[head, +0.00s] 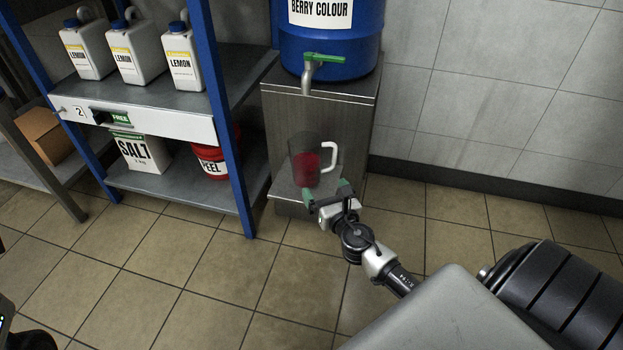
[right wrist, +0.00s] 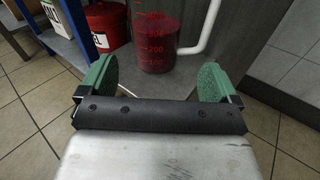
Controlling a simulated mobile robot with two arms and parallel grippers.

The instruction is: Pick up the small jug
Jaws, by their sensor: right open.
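The small jug (head: 306,163) is clear with a white handle on its right side and red liquid in its lower part. It stands upright on a low ledge below the tap of the blue barrel. My right gripper (head: 327,195) is open just in front of the jug, at about its base height. In the right wrist view the jug (right wrist: 156,40) shows red graduation marks and sits beyond and between the two green fingertips (right wrist: 156,78), not between the pads. Its top is cut off there. My left gripper is not visible.
The blue barrel (head: 331,40) labelled berry colour, with a green-handled tap (head: 320,62), stands on a grey cabinet above the jug. A shelf on the left holds lemon canisters (head: 124,52), a salt box (head: 143,153) and a red peel bucket (head: 211,162). The tiled floor is open in front.

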